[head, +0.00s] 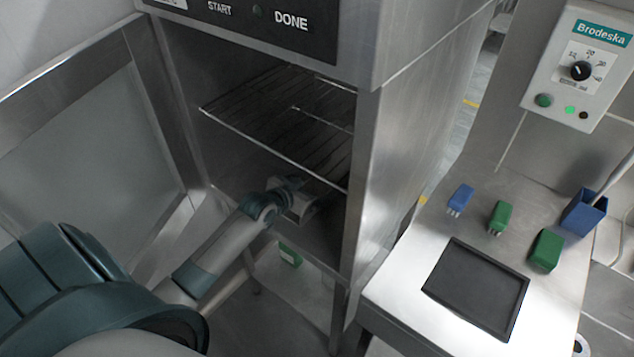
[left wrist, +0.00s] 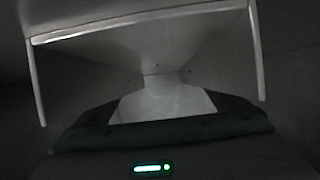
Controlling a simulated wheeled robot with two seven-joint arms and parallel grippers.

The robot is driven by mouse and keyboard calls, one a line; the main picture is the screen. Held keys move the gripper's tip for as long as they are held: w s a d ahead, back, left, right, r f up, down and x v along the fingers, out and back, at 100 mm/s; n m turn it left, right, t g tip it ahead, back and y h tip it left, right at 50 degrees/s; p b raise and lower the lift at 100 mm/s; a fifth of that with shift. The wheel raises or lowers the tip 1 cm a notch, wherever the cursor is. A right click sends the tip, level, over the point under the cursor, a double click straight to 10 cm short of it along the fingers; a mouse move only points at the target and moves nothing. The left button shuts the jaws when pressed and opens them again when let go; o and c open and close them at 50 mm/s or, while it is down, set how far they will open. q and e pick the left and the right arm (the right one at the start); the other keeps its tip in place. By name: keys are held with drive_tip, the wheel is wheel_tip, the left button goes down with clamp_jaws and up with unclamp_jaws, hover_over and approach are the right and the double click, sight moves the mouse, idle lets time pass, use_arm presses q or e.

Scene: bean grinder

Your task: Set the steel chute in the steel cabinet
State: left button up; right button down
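The steel cabinet (head: 367,150) stands open at the centre of the head view, its door (head: 85,150) swung out to the left. My left arm reaches into it, and my left gripper (head: 300,205) is inside, below the wire rack. A pale metal piece, probably the steel chute, shows at the gripper. In the left wrist view a flared, pale-edged metal shape, probably the steel chute (left wrist: 90,72), fills the space just ahead of the gripper. The fingers cannot be made out, so I cannot tell their grip. My right gripper is not in view.
A wire rack (head: 285,115) spans the cabinet above my left gripper. On the steel counter (head: 405,292) at right are a black tray (head: 476,288), blue and green blocks (head: 545,250) and a blue open holder (head: 584,212). A Brodeska control box (head: 580,70) hangs above.

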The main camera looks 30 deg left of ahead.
use_arm(q)
drive_tip(key=shift+r, duration=0.15)
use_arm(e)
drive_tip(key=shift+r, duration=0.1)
use_arm(q)
drive_tip(key=shift+s, duration=0.1)
drive_tip(key=b+v, duration=0.1)
drive_tip(key=v, duration=0.9)
drive_tip(key=shift+s+r, duration=0.1)
drive_tip(key=shift+s, duration=0.15)
drive_tip(key=shift+s+r, duration=0.25)
drive_tip(key=shift+s, duration=0.35)
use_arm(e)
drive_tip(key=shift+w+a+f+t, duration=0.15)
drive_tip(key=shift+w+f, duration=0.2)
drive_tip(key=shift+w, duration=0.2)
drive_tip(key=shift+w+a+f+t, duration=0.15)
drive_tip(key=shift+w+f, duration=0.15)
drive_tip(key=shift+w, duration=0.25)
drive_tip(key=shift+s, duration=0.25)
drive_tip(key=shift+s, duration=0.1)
